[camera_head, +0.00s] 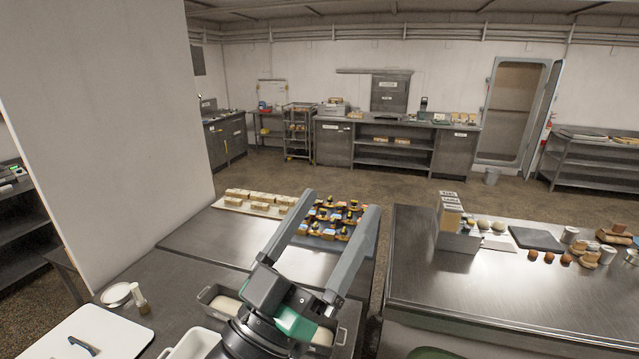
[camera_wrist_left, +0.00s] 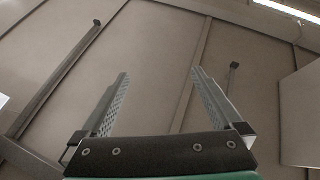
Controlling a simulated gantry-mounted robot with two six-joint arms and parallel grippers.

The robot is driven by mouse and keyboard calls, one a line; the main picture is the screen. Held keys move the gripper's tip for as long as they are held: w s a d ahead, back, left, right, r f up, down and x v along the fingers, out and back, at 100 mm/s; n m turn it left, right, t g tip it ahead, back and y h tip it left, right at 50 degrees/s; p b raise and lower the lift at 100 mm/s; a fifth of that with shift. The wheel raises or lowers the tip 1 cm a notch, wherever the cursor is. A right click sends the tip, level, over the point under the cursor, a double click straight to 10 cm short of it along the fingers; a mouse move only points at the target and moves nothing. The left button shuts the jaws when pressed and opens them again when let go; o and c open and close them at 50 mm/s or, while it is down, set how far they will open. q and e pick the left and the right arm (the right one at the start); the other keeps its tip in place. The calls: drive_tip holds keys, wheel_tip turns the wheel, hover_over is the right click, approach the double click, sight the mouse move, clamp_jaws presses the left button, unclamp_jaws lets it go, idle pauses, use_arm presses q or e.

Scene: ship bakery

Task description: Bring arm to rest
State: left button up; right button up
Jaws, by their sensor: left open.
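My left gripper (camera_head: 338,222) is raised above the steel counter (camera_head: 200,240) in the head view, with its two long grey fingers spread apart and nothing between them. In the left wrist view the open fingers (camera_wrist_left: 160,85) point toward plain beige panels with dark beams, and no object is between them. My left arm covers part of a grey pan with pale contents (camera_head: 228,306) on the counter below. My right gripper does not show in either view.
A tray of small dark-topped pastries (camera_head: 322,236) and pale wrapped blocks (camera_head: 262,198) lie behind the gripper. At the right, another counter (camera_head: 470,285) holds boxes (camera_head: 450,215), a dark board (camera_head: 536,239) and eggs. A white board (camera_head: 110,335) lies front left. Air around the fingers is clear.

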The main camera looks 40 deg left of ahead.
use_arm(q)
drive_tip(key=s+d+r+m+t+h, duration=0.3)
drive_tip(key=s+r, duration=0.3)
drive_tip(key=r, duration=0.5)
drive_tip(key=shift+d+r+m+h, duration=0.15)
drive_tip(key=shift+d+m+h, duration=0.2)
drive_tip(key=shift+h, duration=0.45)
